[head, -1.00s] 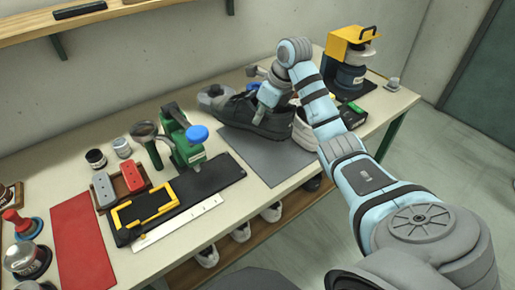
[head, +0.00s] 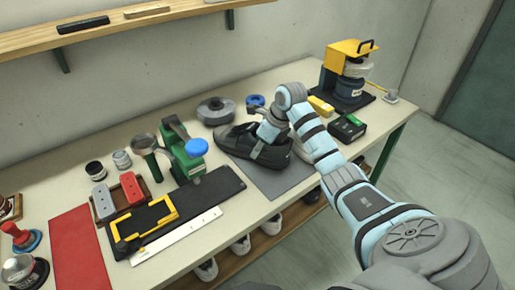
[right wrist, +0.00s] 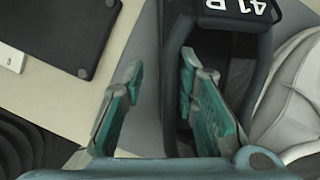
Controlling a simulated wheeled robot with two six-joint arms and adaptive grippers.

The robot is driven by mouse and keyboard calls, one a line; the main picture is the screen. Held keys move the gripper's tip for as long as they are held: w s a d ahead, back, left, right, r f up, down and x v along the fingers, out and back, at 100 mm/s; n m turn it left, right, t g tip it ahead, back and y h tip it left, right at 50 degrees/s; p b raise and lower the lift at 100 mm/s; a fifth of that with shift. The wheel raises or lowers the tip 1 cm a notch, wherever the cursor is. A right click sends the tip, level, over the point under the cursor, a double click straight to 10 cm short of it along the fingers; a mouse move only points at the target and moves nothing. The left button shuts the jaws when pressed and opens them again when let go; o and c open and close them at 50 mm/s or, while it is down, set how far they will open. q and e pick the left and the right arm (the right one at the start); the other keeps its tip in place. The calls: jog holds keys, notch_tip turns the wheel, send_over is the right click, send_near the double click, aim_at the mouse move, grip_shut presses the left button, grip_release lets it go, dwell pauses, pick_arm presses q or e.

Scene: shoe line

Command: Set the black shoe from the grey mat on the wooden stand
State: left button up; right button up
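The black shoe (head: 240,143) lies on the grey mat (head: 277,183) in the head view, its toe pointing left. My right gripper (head: 268,132) is down at its opening, partly hiding it. In the right wrist view, the shoe's dark collar (right wrist: 172,75) lies between my right gripper's green-padded fingers (right wrist: 158,105). One finger is in or over the opening and the other outside, with a visible gap to the wall. The gripper is open. A label reading 41 R shows on the shoe. My left gripper is not in view. I cannot make out the wooden stand.
A white-grey shoe (right wrist: 297,95) is close beside the black one. A green press (head: 183,160) stands left of the mat, a grey round object (head: 215,111) behind it. A yellow-topped machine (head: 350,72) stands at the far right.

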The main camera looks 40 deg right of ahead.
jog(key=shift+d+r, duration=0.1)
jog(key=shift+r, duration=0.2)
jog(key=p+v, duration=0.1)
jog(key=v, duration=1)
jog(key=shift+s+r, duration=0.15)
jog(key=shift+r, duration=0.1)
